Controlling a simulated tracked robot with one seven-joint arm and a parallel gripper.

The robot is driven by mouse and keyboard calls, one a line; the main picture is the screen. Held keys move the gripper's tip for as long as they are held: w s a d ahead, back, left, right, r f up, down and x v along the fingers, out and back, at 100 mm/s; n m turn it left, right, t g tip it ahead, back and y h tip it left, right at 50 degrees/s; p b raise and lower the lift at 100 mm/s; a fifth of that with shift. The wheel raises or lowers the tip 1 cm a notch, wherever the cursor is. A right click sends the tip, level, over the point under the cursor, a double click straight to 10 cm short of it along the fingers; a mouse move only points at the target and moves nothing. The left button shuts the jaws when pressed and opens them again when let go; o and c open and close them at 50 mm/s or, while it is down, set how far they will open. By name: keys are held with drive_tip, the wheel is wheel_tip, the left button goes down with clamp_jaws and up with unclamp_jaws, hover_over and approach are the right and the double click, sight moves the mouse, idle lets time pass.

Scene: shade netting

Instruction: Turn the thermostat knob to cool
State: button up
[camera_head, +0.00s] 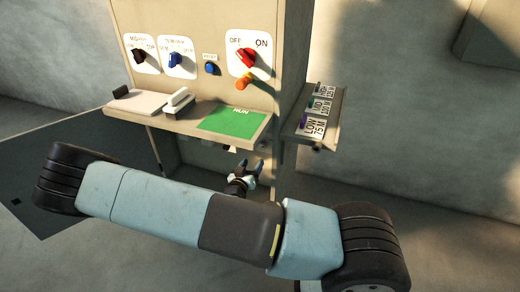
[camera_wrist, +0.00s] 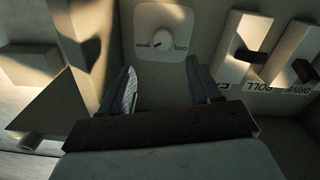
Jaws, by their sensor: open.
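The thermostat knob (camera_wrist: 157,44) is a small pale dial on a white square plate (camera_wrist: 165,15) in the wrist view. One label to its right reads COOL; the dark label on its left is too small to read surely. The exact direction of its pointer is unclear. My gripper (camera_wrist: 161,66) is open and empty, with its two fingers below the plate, one to the left and one to the right, apart from the knob. In the head view my gripper (camera_head: 244,178) is low in front of the panel, below the shelf. I cannot make out the thermostat there.
In the wrist view, white blocks with dark levers (camera_wrist: 250,57) stand close right of my gripper. In the head view, a shelf (camera_head: 186,125) with a green RUN plate (camera_head: 235,123) juts out above my gripper. A side shelf (camera_head: 302,125) with labelled plates is at right.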

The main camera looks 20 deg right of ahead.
sight(261, 148)
drive_tip(key=x, duration=1)
drive_tip(key=shift+w+a, duration=0.1)
drive_tip(key=shift+w, duration=0.05)
drive_tip(key=shift+c, duration=0.3)
